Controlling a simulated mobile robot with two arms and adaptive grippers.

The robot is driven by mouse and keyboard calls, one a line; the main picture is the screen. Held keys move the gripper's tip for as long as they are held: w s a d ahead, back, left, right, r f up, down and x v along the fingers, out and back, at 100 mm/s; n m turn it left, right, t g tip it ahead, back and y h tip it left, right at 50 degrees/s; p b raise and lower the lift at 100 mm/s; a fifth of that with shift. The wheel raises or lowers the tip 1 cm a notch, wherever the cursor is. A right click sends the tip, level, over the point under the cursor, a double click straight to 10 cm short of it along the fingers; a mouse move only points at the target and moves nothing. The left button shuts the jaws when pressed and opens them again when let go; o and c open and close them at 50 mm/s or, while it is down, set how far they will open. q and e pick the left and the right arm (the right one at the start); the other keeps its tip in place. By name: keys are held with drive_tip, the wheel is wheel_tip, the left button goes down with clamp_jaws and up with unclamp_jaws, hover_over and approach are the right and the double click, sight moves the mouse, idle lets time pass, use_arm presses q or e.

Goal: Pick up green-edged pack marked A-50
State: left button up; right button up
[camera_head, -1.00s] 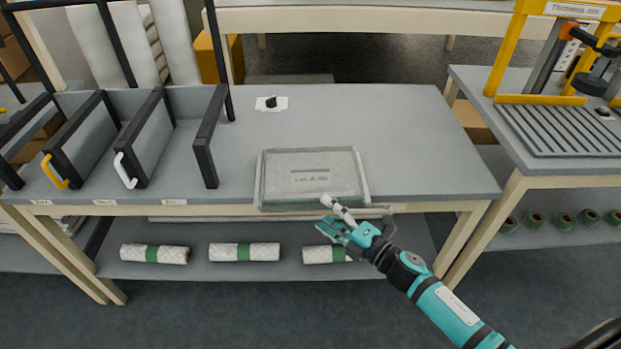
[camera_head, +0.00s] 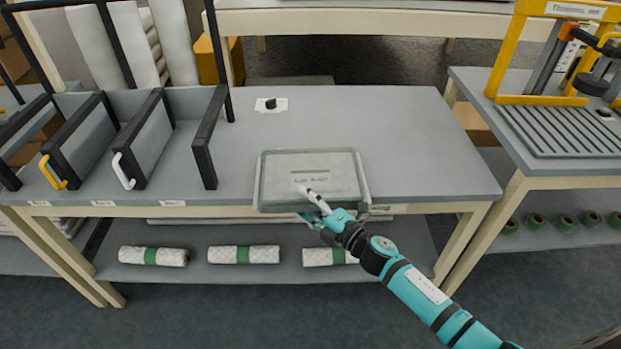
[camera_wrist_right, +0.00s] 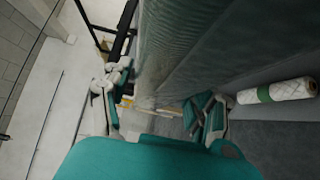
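The green-edged pack (camera_head: 335,168) lies flat at the front edge of the grey table, in a clear cover. Its label begins "Lot A-"; the digits are too blurred to read surely. My right gripper (camera_head: 306,204) is at the pack's front edge, with one pale finger over the top and the other low in front, partly hidden. In the right wrist view the gripper (camera_wrist_right: 155,103) is open, fingers wide apart, with the pack's textured side (camera_wrist_right: 165,45) ahead between them. Contact cannot be told. My left gripper is not in view.
Black-framed dividers (camera_head: 135,140) with yellow and white handles stand left on the table (camera_head: 420,140). A small black object (camera_head: 270,103) lies behind the pack. Green-banded rolls (camera_head: 243,254) lie on the lower shelf. A yellow-framed device (camera_head: 545,60) stands right. The table's right part is clear.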

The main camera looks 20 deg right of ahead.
drive_tip(key=c, duration=0.9)
drive_tip(key=shift+c, duration=0.3)
drive_tip(key=shift+r, duration=0.15)
